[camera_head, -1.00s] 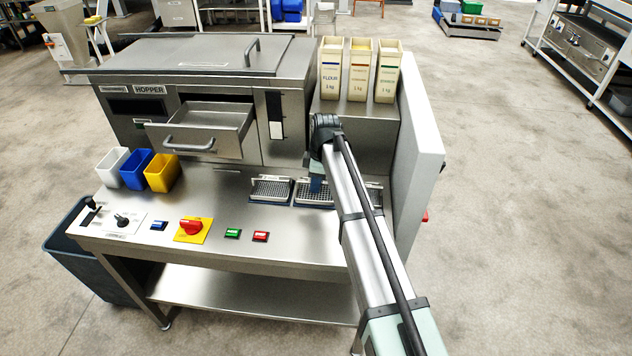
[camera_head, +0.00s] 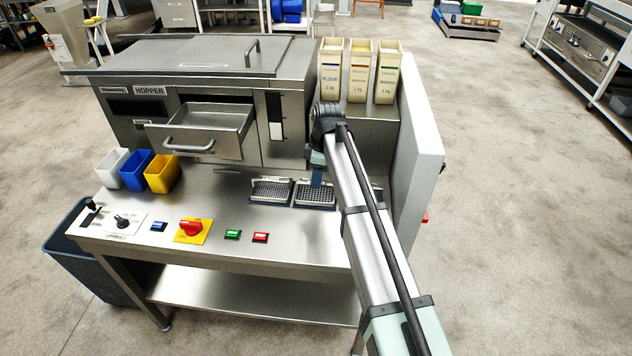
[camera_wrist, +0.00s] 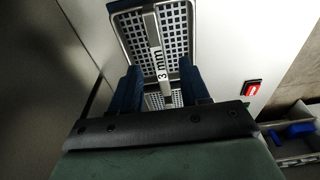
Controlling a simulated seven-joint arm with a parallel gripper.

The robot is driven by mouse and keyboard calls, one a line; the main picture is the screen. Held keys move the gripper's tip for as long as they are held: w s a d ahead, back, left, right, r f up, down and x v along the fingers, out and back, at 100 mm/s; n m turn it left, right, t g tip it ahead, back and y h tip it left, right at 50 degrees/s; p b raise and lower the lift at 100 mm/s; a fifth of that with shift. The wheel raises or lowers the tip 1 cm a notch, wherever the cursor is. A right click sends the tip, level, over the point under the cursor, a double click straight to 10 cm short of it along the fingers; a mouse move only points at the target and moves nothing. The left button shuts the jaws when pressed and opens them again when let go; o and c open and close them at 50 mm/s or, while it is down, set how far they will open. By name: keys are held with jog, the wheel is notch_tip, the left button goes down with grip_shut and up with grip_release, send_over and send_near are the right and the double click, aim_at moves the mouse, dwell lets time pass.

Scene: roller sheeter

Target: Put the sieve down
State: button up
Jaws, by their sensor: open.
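A sieve with a square-holed mesh, metal rim and handle strip marked "3 mm" shows in the wrist view (camera_wrist: 178,30). In the head view, two mesh sieves lie flat side by side on the worktop, a left one (camera_head: 271,190) and a middle one (camera_head: 316,195). A third spot to the right is mostly hidden by my arm. My gripper (camera_head: 317,178) is over the middle sieve. In the wrist view its dark blue fingers (camera_wrist: 163,88) are open, apart from the handle strip that shows between them.
The steel worktop (camera_head: 200,205) is clear in its middle. White, blue and yellow bins (camera_head: 161,173) stand at left, and switches and buttons line the front. An open drawer (camera_head: 205,130) juts out behind. Flour boxes (camera_head: 331,70) and a side panel (camera_head: 420,150) are at right.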

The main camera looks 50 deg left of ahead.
notch_tip(320, 180, up, 9)
jog(key=shift+w+d+f, duration=0.2)
jog(key=shift+w+d, duration=0.15)
jog(key=shift+w, duration=0.1)
